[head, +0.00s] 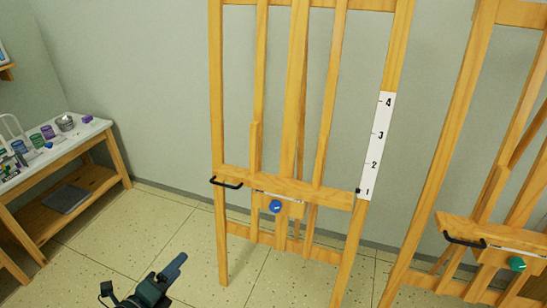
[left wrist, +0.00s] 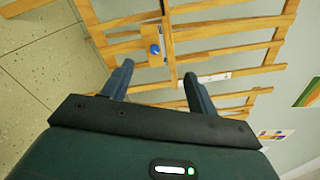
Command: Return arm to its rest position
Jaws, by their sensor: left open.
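My left gripper (head: 168,279) shows at the bottom of the head view, left of centre, over the tiled floor. In the left wrist view its two fingers (left wrist: 158,86) are spread apart with nothing between them, and a wooden easel (left wrist: 108,54) lies beyond them. The gripper is apart from the easel, which stands upright in the middle of the head view (head: 217,110). My right gripper does not show in either view.
The easel has a blue knob (head: 275,207), a black handle (head: 227,184) and a numbered white scale (head: 376,147). A second easel (head: 455,150) with a green knob (head: 517,264) stands at right. A table (head: 95,127) with jars stands at left. Bare floor (head: 150,215) lies between.

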